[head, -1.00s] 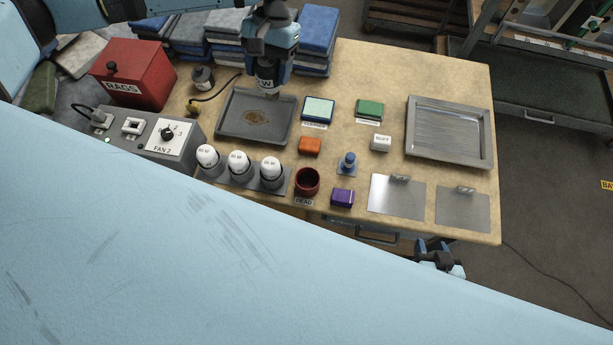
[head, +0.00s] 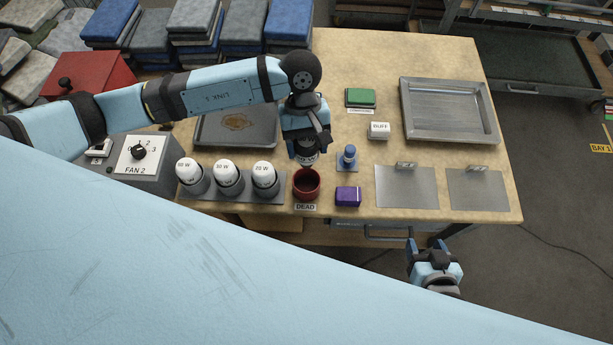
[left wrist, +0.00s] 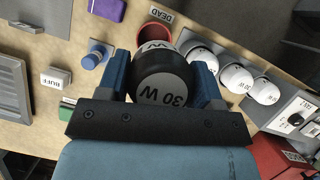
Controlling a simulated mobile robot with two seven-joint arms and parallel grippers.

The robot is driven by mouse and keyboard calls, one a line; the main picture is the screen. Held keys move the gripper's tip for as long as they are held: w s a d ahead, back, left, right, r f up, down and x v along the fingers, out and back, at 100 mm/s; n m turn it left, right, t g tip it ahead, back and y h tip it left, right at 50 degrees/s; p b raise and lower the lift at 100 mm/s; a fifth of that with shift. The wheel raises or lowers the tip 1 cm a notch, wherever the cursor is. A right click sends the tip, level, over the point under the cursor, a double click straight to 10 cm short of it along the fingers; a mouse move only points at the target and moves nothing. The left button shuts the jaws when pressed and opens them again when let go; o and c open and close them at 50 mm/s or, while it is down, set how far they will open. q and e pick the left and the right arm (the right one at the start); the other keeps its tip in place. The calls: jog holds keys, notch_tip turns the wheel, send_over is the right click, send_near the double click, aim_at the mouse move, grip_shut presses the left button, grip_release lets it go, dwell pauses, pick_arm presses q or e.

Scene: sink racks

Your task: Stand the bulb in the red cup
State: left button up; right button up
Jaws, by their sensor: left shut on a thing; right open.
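My left gripper (head: 308,140) is shut on a bulb (head: 308,158). The bulb, dark with a white label, also shows between the fingers in the left wrist view (left wrist: 160,82), where the label reads "30 W". In the head view the bulb is just behind and above the red cup (head: 306,187), which stands by a "DEAD" label. In the left wrist view the red cup (left wrist: 153,36) is partly hidden behind the bulb, and I cannot tell whether they touch. My right gripper (head: 430,246) is open and empty, off the table's front edge.
Several white bulbs stand in a grey holder (head: 236,198) left of the cup. A blue peg (head: 348,157) and a purple block (head: 348,196) are close to its right. A grey tray (head: 212,128), metal plates (head: 405,195) and a large metal tray (head: 403,112) lie around.

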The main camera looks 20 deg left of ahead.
pick_arm(q)
notch_tip(320, 180, down, 15)
jog(key=shift+r+p, duration=0.2)
jog(key=shift+p, duration=0.65)
jog(key=shift+f, duration=0.1)
jog(key=shift+f, duration=0.1)
jog(key=shift+f+b, duration=0.1)
jog(key=shift+b, duration=0.2)
jog(key=o, duration=1)
